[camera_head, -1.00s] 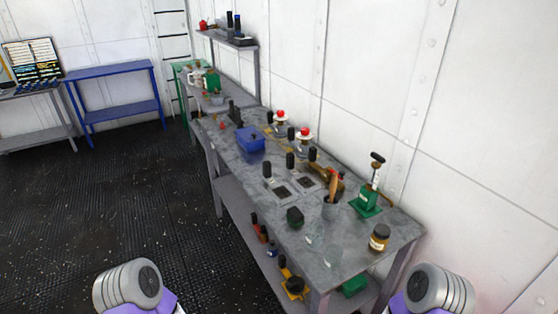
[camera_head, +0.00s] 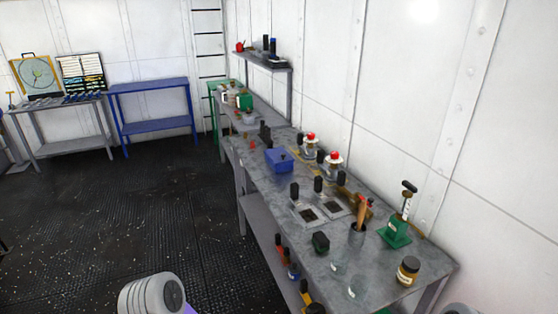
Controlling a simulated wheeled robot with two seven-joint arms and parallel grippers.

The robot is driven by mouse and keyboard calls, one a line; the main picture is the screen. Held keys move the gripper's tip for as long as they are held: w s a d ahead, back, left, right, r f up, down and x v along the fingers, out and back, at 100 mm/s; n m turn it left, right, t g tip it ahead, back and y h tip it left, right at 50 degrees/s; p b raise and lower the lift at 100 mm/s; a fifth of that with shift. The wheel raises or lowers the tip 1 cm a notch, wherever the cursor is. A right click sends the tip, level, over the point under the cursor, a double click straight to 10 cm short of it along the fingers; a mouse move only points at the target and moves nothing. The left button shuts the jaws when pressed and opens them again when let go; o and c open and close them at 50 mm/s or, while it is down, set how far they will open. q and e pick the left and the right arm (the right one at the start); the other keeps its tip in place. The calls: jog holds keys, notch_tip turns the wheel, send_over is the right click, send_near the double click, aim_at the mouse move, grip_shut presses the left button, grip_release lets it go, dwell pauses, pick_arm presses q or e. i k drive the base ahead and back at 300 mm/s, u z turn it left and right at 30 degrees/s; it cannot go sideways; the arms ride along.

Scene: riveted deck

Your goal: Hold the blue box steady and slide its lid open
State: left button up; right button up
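The blue box (camera_head: 279,160) stands on the long grey workbench (camera_head: 262,181), toward its far half. A small dark knob shows on top of it, and the lid appears closed, though it is small at this distance. My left arm (camera_head: 152,295) shows only as a rounded grey link at the bottom edge, and its gripper is out of the picture. Only a sliver of my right arm shows at the bottom right, and its gripper is out of view too. Neither arm is near the box.
Dark-handled levers (camera_head: 318,185), red-topped devices (camera_head: 333,164), a tool cup (camera_head: 357,236), a green pump-like device (camera_head: 395,231) and a jar (camera_head: 407,270) crowd the bench. A blue table (camera_head: 152,87) stands at the back. The dark floor (camera_head: 110,215) left of the bench is clear.

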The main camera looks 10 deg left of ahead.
aim_at(278, 155)
jog(key=u, duration=0.5)
jog(key=k, duration=1.2)
jog(key=u, duration=0.9)
jog(key=i, duration=2.95)
jog(key=z, duration=0.25)
jog(key=i, duration=1.9)
jog(key=z, duration=1.9)
jog(key=i, duration=0.95)
jog(key=z, duration=1.2)
jog(key=i, duration=0.25)
jog(key=z, duration=0.05)
